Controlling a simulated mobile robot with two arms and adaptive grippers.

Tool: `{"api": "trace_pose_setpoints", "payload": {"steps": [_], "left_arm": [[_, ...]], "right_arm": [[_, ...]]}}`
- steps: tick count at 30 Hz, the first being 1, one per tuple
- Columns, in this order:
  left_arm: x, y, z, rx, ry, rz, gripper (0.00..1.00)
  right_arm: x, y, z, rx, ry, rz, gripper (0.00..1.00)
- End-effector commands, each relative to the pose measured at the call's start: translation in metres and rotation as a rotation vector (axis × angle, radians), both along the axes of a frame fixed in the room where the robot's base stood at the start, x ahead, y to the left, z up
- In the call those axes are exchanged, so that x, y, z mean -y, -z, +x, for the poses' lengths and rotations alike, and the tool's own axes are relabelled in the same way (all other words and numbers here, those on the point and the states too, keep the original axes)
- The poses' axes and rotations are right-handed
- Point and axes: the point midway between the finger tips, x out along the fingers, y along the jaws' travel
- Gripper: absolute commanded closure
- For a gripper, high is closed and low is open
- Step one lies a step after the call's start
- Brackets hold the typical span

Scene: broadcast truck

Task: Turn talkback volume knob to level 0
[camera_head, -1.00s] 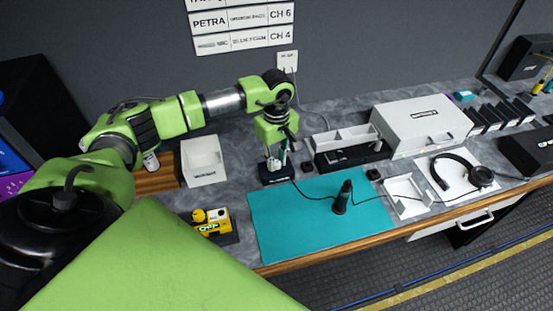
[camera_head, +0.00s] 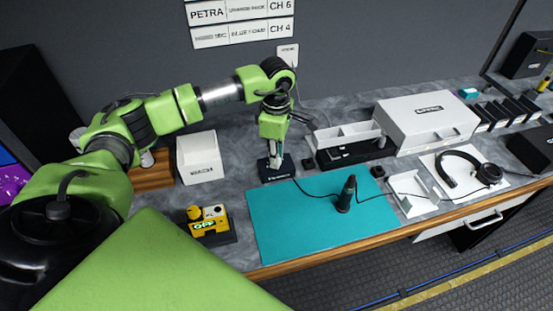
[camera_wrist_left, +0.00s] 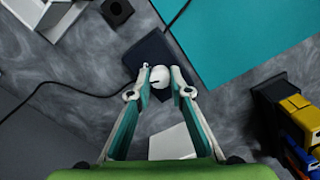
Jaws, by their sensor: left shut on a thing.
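The talkback volume knob (camera_wrist_left: 160,77) is a white round knob with a small dark mark on it, standing on a dark square base (camera_wrist_left: 138,55) in the left wrist view. In the head view the dark base (camera_head: 289,172) sits on the grey counter, just behind the teal mat's left part. My left gripper (camera_head: 275,165) points down over it and hides most of the knob there. In the wrist view its fingertips (camera_wrist_left: 161,78) are on either side of the knob, shut on it. Scale marks are too small to read. My right gripper is out of view.
A yellow device (camera_head: 207,217) labelled OFF stands to the front left. A white bin (camera_head: 199,160) is on the left. The teal mat (camera_head: 290,222) carries an upright black microphone (camera_head: 344,196). A white tray and case (camera_head: 428,118) stand at the right. A cable runs from the base.

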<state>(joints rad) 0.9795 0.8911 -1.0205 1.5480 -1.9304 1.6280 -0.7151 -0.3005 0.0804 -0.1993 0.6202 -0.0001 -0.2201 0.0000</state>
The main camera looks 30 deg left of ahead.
Motion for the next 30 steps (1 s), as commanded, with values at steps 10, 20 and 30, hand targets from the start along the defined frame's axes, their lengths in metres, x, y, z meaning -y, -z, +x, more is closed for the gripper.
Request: {"api": "trace_pose_setpoints", "payload": {"steps": [10, 20, 30], "left_arm": [[0.0, 0.001, 0.001, 0.004, -0.33, 0.0, 1.0], [-0.001, 0.0, 0.002, 0.004, -0.644, 0.0, 1.0], [-0.001, -0.001, 0.002, 0.003, -0.967, -0.001, 1.0]], "right_arm": [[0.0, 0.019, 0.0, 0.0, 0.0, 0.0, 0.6], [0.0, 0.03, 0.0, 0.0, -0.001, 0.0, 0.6], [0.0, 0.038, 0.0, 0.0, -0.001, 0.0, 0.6]]}}
